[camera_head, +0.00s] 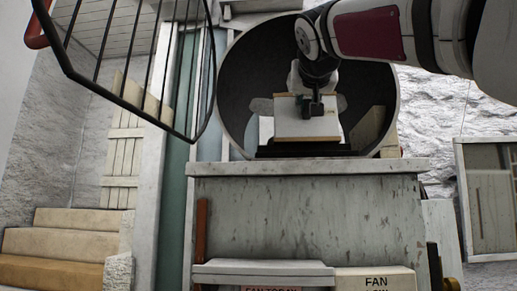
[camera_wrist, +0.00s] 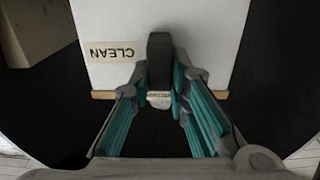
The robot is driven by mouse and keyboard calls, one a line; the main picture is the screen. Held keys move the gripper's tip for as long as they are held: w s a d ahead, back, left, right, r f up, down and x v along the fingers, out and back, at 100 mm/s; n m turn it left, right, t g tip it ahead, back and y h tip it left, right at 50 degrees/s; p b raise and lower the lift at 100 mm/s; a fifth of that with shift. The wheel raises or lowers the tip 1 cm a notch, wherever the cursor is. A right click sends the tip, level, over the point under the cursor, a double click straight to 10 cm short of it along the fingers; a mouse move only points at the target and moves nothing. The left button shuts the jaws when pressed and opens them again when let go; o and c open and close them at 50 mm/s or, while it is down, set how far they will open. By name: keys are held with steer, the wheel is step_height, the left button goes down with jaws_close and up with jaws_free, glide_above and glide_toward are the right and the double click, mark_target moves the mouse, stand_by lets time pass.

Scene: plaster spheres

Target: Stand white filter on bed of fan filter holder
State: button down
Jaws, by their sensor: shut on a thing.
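The white filter (camera_head: 292,127) is a pale square panel with tan edges, upright in front of the round dark fan housing (camera_head: 236,90). In the wrist view the filter (camera_wrist: 200,35) carries a "CLEAN" label, upside down, and a black handle (camera_wrist: 160,50). My gripper (camera_wrist: 160,92) is shut on the filter at this handle; in the head view my gripper (camera_head: 313,106) is in front of the panel. The dark bed of the fan filter holder (camera_head: 303,150) lies just below the filter's lower edge. I cannot tell whether they touch.
A tan block (camera_head: 369,127) leans inside the housing at right. The housing stands on a worn grey cabinet (camera_head: 300,215). A black railing (camera_head: 125,104) hangs at upper left.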

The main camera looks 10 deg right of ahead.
mark_target(306, 122)
steer(key=shift+w+d+p, duration=0.25)
steer(key=shift+w+p, duration=0.1)
steer(key=shift+w, duration=0.8)
steer(key=shift+w+d+p, duration=0.2)
steer(key=shift+w+p, duration=0.15)
steer(key=shift+w, duration=0.8)
steer(key=shift+f, duration=0.2)
steer(key=shift+f+b, duration=1.75)
steer(key=shift+b, duration=0.7)
stand_by(0.7)
steer(key=c, duration=1.4)
jaws_free()
steer(key=shift+c, duration=0.2)
steer(key=shift+r+p, duration=1.4)
steer(key=shift+p, duration=0.3)
steer(key=shift+r, duration=0.1)
steer(key=shift+r+p, duration=0.45)
steer(key=shift+p, duration=0.25)
